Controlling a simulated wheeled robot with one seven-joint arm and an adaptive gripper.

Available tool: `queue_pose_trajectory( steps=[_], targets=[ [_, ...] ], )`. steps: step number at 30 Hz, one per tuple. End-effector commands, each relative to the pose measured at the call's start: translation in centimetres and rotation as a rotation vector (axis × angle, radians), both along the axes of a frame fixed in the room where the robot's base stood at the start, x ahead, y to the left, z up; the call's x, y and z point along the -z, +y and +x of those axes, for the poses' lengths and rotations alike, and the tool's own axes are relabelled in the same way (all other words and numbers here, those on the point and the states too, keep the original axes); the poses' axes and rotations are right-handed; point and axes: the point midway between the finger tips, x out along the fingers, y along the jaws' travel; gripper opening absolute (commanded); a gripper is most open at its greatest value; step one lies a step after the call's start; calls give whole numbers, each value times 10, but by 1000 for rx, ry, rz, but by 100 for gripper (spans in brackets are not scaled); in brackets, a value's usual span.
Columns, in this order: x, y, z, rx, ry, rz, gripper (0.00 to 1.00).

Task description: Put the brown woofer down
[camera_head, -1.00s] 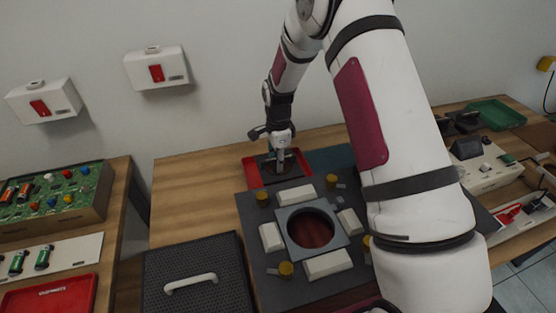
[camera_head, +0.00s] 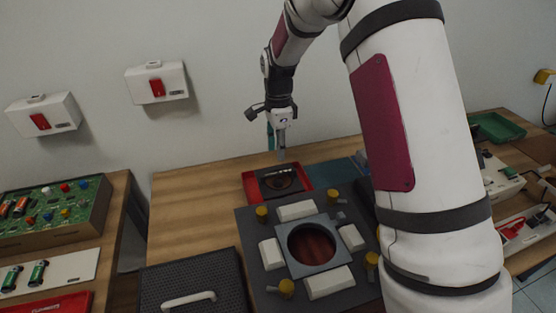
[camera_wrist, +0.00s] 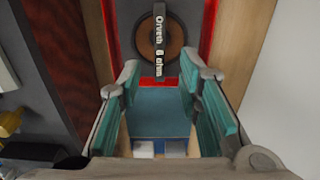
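The brown woofer (camera_head: 280,183) has a dark square frame with a brown round cone. It lies in the red tray (camera_head: 250,187) at the back of the table. In the wrist view the woofer (camera_wrist: 147,45) shows ahead of the fingers, with a lettered dark bar across its cone. My gripper (camera_head: 277,150) hangs above and behind the tray, apart from the woofer. In the wrist view my gripper (camera_wrist: 165,95) has its teal finger pads spread with nothing held between them.
A dark cabinet panel (camera_head: 250,230) with a round opening, pale blocks and yellow knobs lies in front of the tray. A perforated grille (camera_head: 225,268) with a handle is at front left. Bare wood (camera_head: 190,205) lies left of the tray.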

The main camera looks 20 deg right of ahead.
Motion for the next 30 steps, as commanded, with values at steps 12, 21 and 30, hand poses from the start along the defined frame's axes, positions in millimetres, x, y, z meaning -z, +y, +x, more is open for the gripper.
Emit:
queue_pose_trajectory(
  steps=[12, 21, 30],
  targets=[
    [-33, 0, -10, -54, -15, 1, 32],
    [-130, -1, -88, -433, -104, -16, 32],
    [-190, -2, -194, -863, -188, -80, 32]
  ],
)
